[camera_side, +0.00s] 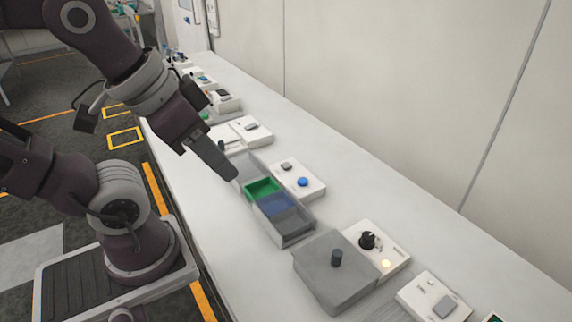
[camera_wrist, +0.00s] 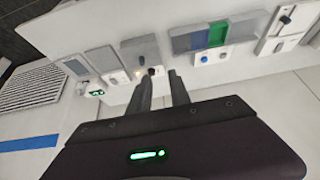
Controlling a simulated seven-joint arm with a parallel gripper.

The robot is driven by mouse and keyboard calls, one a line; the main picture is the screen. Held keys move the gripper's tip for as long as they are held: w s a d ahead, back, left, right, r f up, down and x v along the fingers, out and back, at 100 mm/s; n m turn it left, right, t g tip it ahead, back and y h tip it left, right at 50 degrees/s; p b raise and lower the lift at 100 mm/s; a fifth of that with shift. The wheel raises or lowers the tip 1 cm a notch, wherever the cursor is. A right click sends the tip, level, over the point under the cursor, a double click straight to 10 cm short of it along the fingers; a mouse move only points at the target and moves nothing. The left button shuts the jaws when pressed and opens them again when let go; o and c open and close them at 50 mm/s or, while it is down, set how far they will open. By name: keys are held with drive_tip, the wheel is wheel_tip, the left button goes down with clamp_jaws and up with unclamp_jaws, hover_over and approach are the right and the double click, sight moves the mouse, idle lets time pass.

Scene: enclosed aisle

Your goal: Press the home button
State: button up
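Several white panels carry buttons, and I cannot read a home label on any. One panel has a blue button (camera_side: 303,182) and a grey button (camera_side: 286,166); in the wrist view the blue button (camera_wrist: 204,59) is right of my fingers. Another panel with a square grey button (camera_side: 445,306) is at the lower right. My gripper (camera_side: 226,174) hangs above the left side of the bench, apart from the panels. In the wrist view the gripper's two fingers (camera_wrist: 161,72) stand apart with nothing between them.
A compartment tray (camera_side: 296,238) with green and blue sections lies in front of the blue-button panel. A grey box (camera_side: 322,285) with a dark post stands beside a panel with a black knob (camera_side: 367,240) and a lit yellow lamp (camera_side: 386,264). A wall (camera_side: 400,90) runs behind the bench.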

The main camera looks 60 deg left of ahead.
clamp_jaws()
idle(1.4)
